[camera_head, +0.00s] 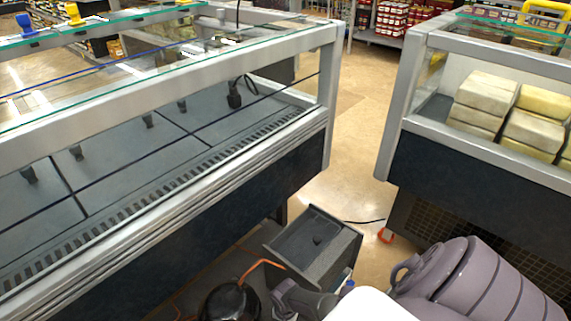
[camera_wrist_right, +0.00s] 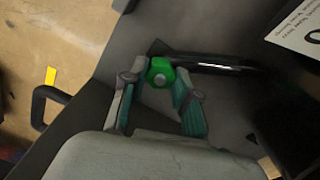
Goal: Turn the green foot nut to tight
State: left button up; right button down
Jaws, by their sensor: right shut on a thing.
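The green foot nut (camera_wrist_right: 160,72) shows in the right wrist view, near the end of a dark glossy rod or tube that runs off to the right. My right gripper (camera_wrist_right: 161,80) is shut on the nut, one finger on each side of it. The nut's far side is hidden. I cannot tell from the picture how tight it is. In the head view the nut is not visible; a white part of my arm covers the bottom centre. My left gripper is in neither view.
In the head view a grey open box (camera_head: 312,245) stands on the floor beside a display case (camera_head: 228,208). A black round object (camera_head: 230,302) with an orange hose is at the bottom. A mauve ribbed object (camera_head: 480,285) fills the lower right. Open floor (camera_head: 350,190) lies between the cases.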

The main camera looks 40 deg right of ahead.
jog(key=m+p, duration=0.1)
jog(key=m, duration=0.4)
jog(key=shift+s+d+m, duration=0.1)
jog(key=shift+d+m, duration=0.05)
jog(key=shift+m, duration=0.65)
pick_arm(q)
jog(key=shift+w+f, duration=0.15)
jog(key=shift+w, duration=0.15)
pick_arm(e)
jog(key=c, duration=0.9)
grip_release()
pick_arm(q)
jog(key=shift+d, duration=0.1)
pick_arm(e)
jog(key=shift+o, duration=0.2)
jog(key=shift+r, duration=0.1)
jog(key=shift+r, duration=0.1)
